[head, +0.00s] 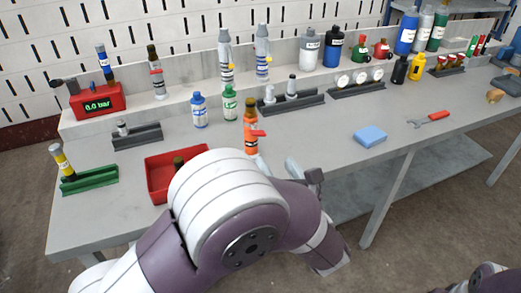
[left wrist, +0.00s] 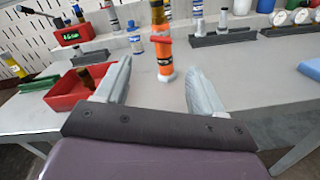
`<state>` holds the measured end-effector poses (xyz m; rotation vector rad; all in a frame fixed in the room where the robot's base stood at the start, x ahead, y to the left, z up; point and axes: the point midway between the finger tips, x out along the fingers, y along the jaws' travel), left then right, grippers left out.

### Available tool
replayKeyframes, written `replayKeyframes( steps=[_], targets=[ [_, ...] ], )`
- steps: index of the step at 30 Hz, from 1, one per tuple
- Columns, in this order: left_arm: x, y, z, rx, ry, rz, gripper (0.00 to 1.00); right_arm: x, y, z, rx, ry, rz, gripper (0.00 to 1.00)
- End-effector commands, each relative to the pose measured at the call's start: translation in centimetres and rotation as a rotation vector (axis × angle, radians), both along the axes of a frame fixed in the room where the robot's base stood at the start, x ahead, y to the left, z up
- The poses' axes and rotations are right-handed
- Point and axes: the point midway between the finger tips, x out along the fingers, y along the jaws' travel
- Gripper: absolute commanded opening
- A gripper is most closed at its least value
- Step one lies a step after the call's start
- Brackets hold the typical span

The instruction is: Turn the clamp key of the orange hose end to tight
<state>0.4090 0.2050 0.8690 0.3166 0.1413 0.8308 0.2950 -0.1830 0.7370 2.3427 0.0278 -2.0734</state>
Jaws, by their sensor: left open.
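The orange hose end (head: 251,145) stands upright on the grey bench, with a dark top. Its red clamp key (head: 259,133) sticks out sideways to the right in the head view. In the left wrist view the orange hose end (left wrist: 165,63) stands beyond and between my finger tips, with the red key (left wrist: 163,41) across its upper part. My left gripper (left wrist: 158,80) is open and empty, its pale fingers apart and not around the hose end. In the head view my left gripper (head: 276,168) is partly hidden by my arm. My right gripper is out of view.
A red tray (head: 155,179) stands left of the hose end. Green (head: 230,103) and blue (head: 199,111) bottles stand behind it. Dark racks, grey tubes and a pressure box reading 0.0 bar (head: 97,104) line the back. A blue block (head: 370,137) and wrench (head: 430,119) lie right.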

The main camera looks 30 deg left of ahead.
Motion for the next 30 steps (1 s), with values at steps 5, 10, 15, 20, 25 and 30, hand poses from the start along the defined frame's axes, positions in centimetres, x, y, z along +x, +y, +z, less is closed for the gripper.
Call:
replayKeyframes(
  steps=[5,10,15,20,25,30],
  targets=[
    [1.3,1.6,0.0,-0.031,-0.038,0.005,0.68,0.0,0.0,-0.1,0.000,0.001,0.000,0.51],
    [4.3,5.0,0.0,-0.029,-0.036,0.005,0.68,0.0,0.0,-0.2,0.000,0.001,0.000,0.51],
    [6.8,7.7,0.0,-0.028,-0.035,0.002,0.68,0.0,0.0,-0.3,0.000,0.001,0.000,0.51],
    [8.1,9.0,0.0,-0.028,-0.034,-0.002,0.68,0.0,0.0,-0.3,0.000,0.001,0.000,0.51],
    [8.5,9.4,0.0,-0.027,-0.033,-0.004,0.68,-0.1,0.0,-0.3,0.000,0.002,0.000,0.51],
    [8.5,9.4,0.0,-0.027,-0.033,-0.004,0.68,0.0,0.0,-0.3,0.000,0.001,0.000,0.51]
  ],
)
